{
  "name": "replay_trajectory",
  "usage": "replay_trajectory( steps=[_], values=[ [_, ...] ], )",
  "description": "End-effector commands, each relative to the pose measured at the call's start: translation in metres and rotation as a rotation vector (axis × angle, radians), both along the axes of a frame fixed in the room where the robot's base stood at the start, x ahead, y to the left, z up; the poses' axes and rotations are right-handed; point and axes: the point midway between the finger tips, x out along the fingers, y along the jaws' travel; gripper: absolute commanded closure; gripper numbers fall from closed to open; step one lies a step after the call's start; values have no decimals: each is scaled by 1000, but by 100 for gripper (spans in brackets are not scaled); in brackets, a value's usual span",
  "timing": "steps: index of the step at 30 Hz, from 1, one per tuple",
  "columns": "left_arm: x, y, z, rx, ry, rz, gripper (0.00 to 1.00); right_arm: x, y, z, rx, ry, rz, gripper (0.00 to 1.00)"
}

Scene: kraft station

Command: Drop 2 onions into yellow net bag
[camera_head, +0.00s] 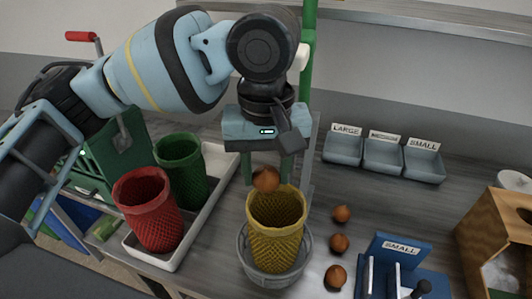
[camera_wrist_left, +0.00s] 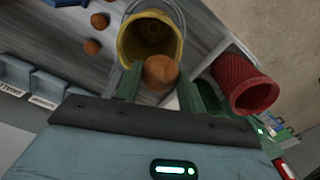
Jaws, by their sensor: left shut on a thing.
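The yellow net bag (camera_head: 275,236) stands upright and open-mouthed in a grey bucket (camera_head: 247,268). My left gripper (camera_head: 266,172) is shut on an onion (camera_head: 265,180) at the bag's back left rim. In the left wrist view the held onion (camera_wrist_left: 160,72) is between the fingers, and the yellow bag's mouth (camera_wrist_left: 150,25) lies just beyond it. Three loose onions lie on the table right of the bag: a far one (camera_head: 341,214), a middle one (camera_head: 339,243) and a near one (camera_head: 336,276). The inside bottom of the bag is hidden in the head view. My right gripper is not in view.
A red net bag (camera_head: 148,212) and a green net bag (camera_head: 181,165) stand in a white tray (camera_head: 170,262) at the left. Grey labelled bins (camera_head: 383,156) line the back. A blue "SMALL" fixture (camera_head: 400,250) and a wooden box (camera_head: 497,235) are at the right.

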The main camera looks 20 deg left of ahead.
Motion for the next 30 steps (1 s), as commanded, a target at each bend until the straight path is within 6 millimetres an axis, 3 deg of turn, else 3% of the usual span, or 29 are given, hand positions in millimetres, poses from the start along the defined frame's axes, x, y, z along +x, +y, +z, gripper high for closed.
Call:
replay_trajectory(
  steps=[14, 15, 20, 30],
  values=[
    [0, 0, -11, -1, 0, 0, 82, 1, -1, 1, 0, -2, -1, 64],
    [0, 0, -11, -1, 0, 0, 58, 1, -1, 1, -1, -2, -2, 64],
    [0, 0, -11, -1, 0, 0, 37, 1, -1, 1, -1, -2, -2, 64],
    [0, 0, -9, -1, -1, 0, 35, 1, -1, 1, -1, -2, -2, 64]
  ],
)
